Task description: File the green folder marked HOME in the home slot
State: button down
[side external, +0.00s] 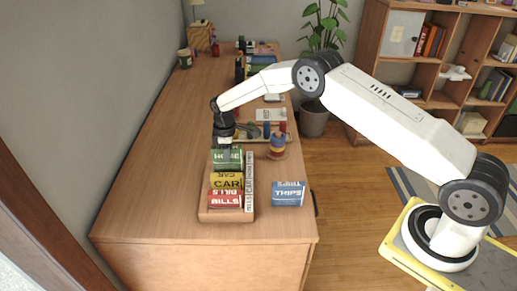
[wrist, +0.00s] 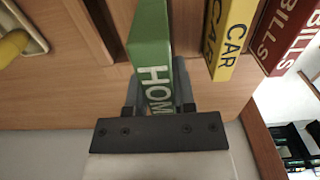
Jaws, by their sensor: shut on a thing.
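The green folder marked HOME (side external: 227,160) is upright at the far end of the wooden sorter (side external: 224,216), behind the yellow CAR folder. My gripper (side external: 224,143) is above it, shut on its top edge. In the wrist view the green folder (wrist: 150,40) runs between the two fingers of my gripper (wrist: 158,95), its lettering partly hidden by them. A white label strip (side external: 249,182) runs along the sorter's right side, its words too small to read surely. I cannot tell how deep the green folder sits in the home slot.
The yellow CAR folder (side external: 227,182) and red BILLS folder (side external: 226,199) stand in the sorter nearer the front. A blue folder (side external: 288,194) is on the desk to the right. A colourful round toy (side external: 277,146) and a tray (side external: 247,131) are behind. The desk's left side is clear.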

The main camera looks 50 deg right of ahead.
aim_at(229, 169)
jog(key=shift+f, duration=2.3)
jog(key=shift+f, duration=0.1)
jog(key=shift+c, duration=1.8)
grip_release()
jog(key=shift+r, duration=3.9)
jog(key=shift+r, duration=0.1)
